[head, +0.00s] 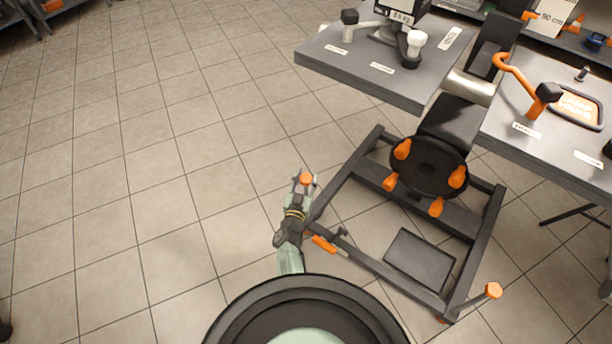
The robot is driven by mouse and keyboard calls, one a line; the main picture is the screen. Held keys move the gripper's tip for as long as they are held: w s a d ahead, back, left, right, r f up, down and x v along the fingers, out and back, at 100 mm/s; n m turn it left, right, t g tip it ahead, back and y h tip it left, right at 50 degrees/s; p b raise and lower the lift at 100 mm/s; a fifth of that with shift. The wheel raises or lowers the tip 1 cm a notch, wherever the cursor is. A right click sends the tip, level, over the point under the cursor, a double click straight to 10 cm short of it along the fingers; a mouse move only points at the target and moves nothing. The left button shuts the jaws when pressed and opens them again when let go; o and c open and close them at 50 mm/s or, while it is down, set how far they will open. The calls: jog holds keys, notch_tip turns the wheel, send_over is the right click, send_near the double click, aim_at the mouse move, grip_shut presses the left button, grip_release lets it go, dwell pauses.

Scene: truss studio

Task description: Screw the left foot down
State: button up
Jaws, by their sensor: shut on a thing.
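A dark metal base frame (372,264) stands on the tiled floor. At its near left corner my gripper (306,183) is shut on the left foot's orange knob (305,178). The gripper's fingers hide part of the knob and the foot below it, so I cannot tell how far the foot reaches to the floor. The right foot, with an orange hexagonal knob (493,290) on a grey stem, stands at the frame's near right corner, apart from my gripper.
A round black hub with orange knobs (428,166) sits above the frame. Grey tables (365,77) stand behind.

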jog(key=m+g+h, duration=0.1)
jog(key=m+h, duration=0.1)
jog(key=h, duration=0.1)
jog(key=shift+a+p, duration=0.15)
jog(key=shift+p, duration=0.15)
jog(key=shift+f+m+g+h+b, duration=0.1)
jog(key=shift+m+g+h+b, duration=0.45)
jog(key=shift+m+h, duration=0.4)
jog(key=m+g+h+b, duration=0.2)
jog(key=h, duration=0.1)
jog(key=shift+f+m+g+h, duration=0.1)
jog(key=shift+m+g+h, duration=0.15)
jog(key=shift+g+h, duration=0.1)
jog(key=shift+m+g+h+b, duration=0.5)
jog(key=shift+g+b, duration=0.1)
jog(key=shift+b, duration=0.15)
jog(key=shift+d+r, duration=0.2)
jog(key=o, duration=1.2)
jog(key=shift+c, duration=0.2)
jog(key=shift+a, duration=0.1)
